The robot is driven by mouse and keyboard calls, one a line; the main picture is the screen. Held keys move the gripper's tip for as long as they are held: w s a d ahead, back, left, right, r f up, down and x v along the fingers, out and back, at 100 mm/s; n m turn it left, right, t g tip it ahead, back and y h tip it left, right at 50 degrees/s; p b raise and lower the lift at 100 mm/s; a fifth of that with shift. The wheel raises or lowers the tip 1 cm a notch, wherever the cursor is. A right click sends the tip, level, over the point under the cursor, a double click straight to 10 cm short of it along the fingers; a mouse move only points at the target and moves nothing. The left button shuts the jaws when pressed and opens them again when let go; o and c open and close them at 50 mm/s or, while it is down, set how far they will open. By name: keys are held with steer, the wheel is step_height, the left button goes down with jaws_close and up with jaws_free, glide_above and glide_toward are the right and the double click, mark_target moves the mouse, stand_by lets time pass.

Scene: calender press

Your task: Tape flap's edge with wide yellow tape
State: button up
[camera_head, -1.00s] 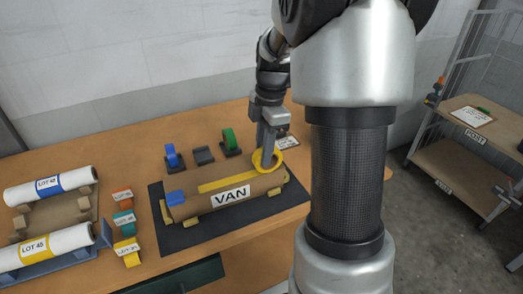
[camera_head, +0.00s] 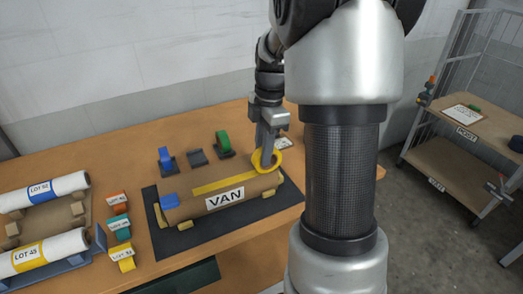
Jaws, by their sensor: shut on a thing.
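A brown wrapped roll (camera_head: 240,208) marked VAN lies on a dark mat on the bench. A strip of wide yellow tape (camera_head: 215,185) runs along the top of the roll. My gripper (camera_head: 267,157) points down at the strip's right end, shut on a yellow tape ring (camera_head: 277,163). The ring is at the roll's upper surface; I cannot tell if it touches. A piece of blue tape (camera_head: 169,201) is at the roll's left end. The flap's edge under the yellow strip is hidden.
Behind the roll stand a blue tape holder (camera_head: 166,160), an empty dark holder (camera_head: 197,157) and a green one (camera_head: 223,146). White rolls (camera_head: 42,250) lie on cradles at left, beside coloured blocks (camera_head: 119,229). A shelf trolley (camera_head: 465,150) stands at right.

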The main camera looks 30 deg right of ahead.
steer(key=shift+d, duration=0.1)
steer(key=shift+d, duration=0.5)
steer(key=shift+d, duration=0.1)
stand_by(0.3)
steer(key=shift+d+f, duration=0.1)
steer(key=shift+d, duration=0.4)
steer(key=shift+r+p, duration=2.45)
steer(key=shift+r, duration=0.65)
steer(key=shift+f, duration=0.1)
